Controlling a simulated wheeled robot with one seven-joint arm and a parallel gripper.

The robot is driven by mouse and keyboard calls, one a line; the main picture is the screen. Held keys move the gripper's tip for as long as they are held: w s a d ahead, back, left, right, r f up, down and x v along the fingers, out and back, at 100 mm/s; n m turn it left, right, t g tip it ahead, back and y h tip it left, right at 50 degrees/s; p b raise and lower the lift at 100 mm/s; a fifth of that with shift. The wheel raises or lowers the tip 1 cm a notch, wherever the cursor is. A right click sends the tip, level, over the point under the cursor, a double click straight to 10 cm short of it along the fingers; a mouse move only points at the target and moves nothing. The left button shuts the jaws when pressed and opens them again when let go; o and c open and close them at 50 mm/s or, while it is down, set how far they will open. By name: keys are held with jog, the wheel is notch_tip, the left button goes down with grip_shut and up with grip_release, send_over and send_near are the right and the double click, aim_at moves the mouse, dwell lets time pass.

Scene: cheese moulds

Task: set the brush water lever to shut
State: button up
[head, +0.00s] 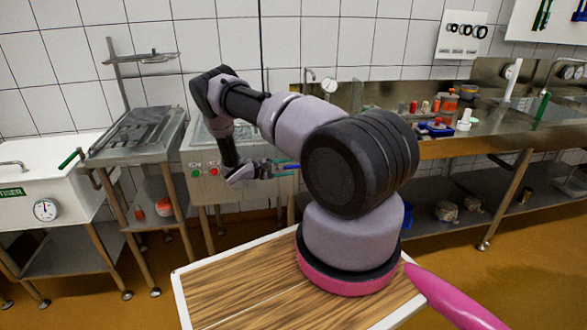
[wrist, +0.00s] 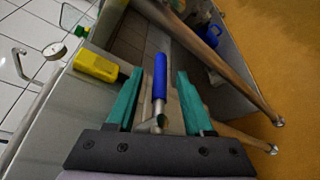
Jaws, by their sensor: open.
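A lever with a blue grip (wrist: 159,76) on a metal stem lies between the teal fingers of my gripper (wrist: 157,84) in the wrist view. The fingers are apart, with a gap showing on each side of the grip. In the head view my gripper (head: 276,163) is at the front of a steel unit (head: 212,185), and a small part of the blue lever (head: 293,167) shows beside it. The rest of the lever is hidden there by my arm. I cannot tell from its marking which setting it is in.
A yellow block (wrist: 97,66) sits left of the fingers in the wrist view. A steel table rail (wrist: 215,57) runs close on the right. Green and red buttons (head: 214,171) are on the unit's front. A steel rack (head: 137,137) stands to the left.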

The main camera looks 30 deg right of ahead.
aim_at(289, 167)
jog(key=shift+x, duration=1.65)
jog(key=shift+c, duration=0.4)
grip_shut()
